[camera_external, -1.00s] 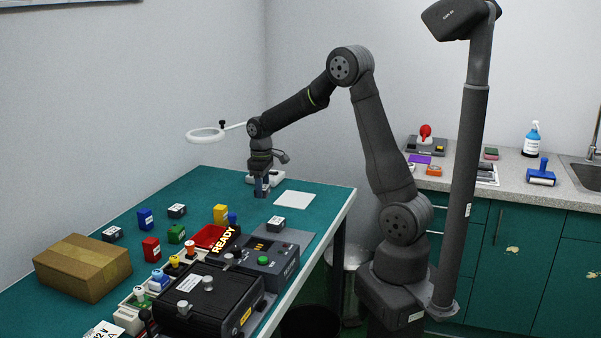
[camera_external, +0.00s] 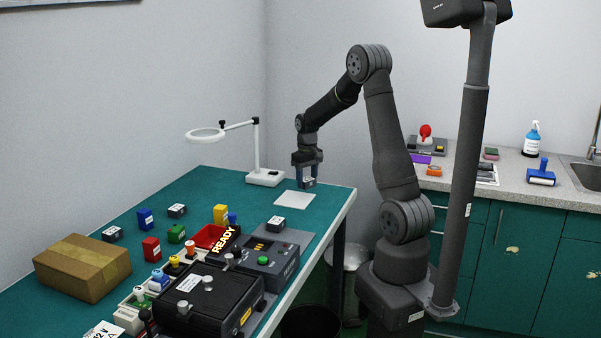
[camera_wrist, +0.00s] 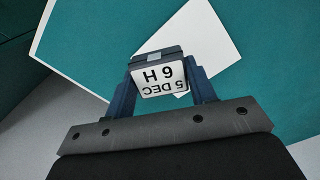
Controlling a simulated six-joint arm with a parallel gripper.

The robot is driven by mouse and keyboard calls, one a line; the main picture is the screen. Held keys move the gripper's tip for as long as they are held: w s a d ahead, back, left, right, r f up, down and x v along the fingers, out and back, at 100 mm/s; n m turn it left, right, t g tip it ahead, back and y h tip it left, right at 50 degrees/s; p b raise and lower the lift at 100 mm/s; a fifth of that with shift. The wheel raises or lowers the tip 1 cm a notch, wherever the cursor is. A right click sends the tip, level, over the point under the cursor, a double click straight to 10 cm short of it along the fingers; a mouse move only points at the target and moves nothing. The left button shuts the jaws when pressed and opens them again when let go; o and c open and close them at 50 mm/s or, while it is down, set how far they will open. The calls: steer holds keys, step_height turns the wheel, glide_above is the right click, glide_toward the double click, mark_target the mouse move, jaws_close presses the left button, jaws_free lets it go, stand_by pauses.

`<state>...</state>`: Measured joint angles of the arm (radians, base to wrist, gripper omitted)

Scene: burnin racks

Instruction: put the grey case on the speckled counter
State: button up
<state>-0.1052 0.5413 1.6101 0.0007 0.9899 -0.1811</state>
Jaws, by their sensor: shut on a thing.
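My gripper (camera_external: 307,183) is shut on a grey case (camera_wrist: 158,75) with a white label reading "5 DEC 6 H". The wrist view shows the case between the two blue fingers (camera_wrist: 160,92), label towards the camera. In the outside view the gripper hangs above the right end of the teal table (camera_external: 230,190), close to a white sheet. The held case is small there and partly hidden by the fingers. The speckled counter (camera_external: 513,172) runs along the back wall at the right, away from the gripper.
A white lamp (camera_external: 264,178) stands left of my gripper. Similar small cases, a carton (camera_external: 82,268) and machines crowd the table's left.

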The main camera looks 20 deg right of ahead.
steer(key=d+f+m, duration=0.2)
steer(key=d, duration=0.1)
steer(key=d+f+m, duration=0.1)
steer(key=d, duration=0.1)
steer(key=shift+w+d, duration=0.25)
steer(key=shift+w, duration=0.1)
steer(key=s+a+r+n, duration=0.2)
steer(key=s+a+r, duration=0.3)
steer(key=s+a, duration=0.45)
steer(key=s+a+r+n, duration=0.2)
steer(key=s+a+r, duration=0.3)
steer(key=s, duration=0.8)
steer(key=a+f, duration=0.2)
steer(key=a, duration=0.1)
steer(key=s+a+f, duration=0.1)
steer(key=a+f, duration=0.2)
steer(key=a, duration=0.1)
steer(key=a+f, duration=0.2)
steer(key=a, duration=0.2)
steer(key=shift+s+a+f, duration=0.15)
steer(key=shift+s+a, duration=0.1)
steer(key=shift+s, duration=0.15)
steer(key=shift+a+f, duration=0.15)
steer(key=shift+f, duration=1.95)
steer(key=o, duration=0.5)
steer(key=shift+f, duration=0.15)
steer(key=o, duration=0.5)
